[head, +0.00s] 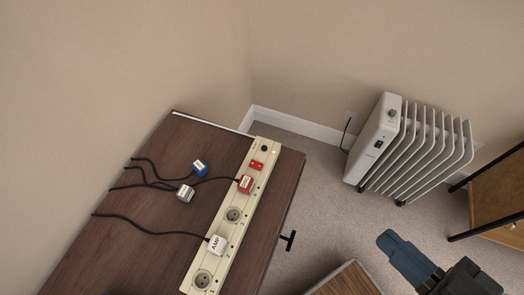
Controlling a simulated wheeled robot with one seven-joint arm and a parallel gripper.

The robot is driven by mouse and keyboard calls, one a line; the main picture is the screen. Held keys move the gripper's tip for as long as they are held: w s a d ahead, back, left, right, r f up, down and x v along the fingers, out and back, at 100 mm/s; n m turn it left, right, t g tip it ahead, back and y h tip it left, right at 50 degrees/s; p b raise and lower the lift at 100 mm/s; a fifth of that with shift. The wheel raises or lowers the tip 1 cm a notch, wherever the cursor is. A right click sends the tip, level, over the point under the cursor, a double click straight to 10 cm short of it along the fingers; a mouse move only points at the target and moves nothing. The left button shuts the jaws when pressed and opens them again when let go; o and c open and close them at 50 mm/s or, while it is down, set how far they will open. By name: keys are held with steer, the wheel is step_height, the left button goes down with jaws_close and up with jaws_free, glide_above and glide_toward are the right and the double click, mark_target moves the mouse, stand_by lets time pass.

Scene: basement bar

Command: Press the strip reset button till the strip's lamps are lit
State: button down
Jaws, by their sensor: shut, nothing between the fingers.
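A long cream power strip (222,238) lies along the right side of the dark wooden cabinet top. Near its far end is a small dark round button (264,148), which looks like the reset button. A red switch (256,165) sits just nearer than it. Small dark marks run along the strip's right side by the sockets; none looks clearly lit. A red plug (245,184) and a white plug marked AMP (216,244) sit in the strip. My gripper (388,240) is at the lower right, shut and empty, off the cabinet and well apart from the strip.
A blue plug (200,168) and a grey plug (185,194) lie loose on the cabinet top (150,232) with black cables. A white oil radiator (410,150) stands on the carpet by the wall. A wooden piece with black legs (500,195) is at right. A dark handle (289,240) juts from the cabinet's side.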

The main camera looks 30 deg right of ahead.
steer(key=w+f+m+g+y, duration=0.1)
steer(key=w+f+m+g, duration=0.1)
steer(key=w+f, duration=0.5)
steer(key=w+f+m+g, duration=0.15)
steer(key=w+f, duration=0.35)
steer(key=w, duration=0.5)
steer(key=w+r+n+g+y, duration=0.1)
steer(key=w+r+g+y, duration=0.1)
steer(key=w, duration=0.6)
steer(key=w+r+n+g+y+p, duration=0.1)
steer(key=w+r+n+g+y, duration=0.1)
steer(key=w, duration=0.5)
step_height(320, 180, up, 2)
steer(key=shift+w+d+r+y, duration=0.15)
steer(key=shift+w+d+y, duration=0.25)
steer(key=shift+y, duration=0.2)
steer(key=shift+g, duration=0.25)
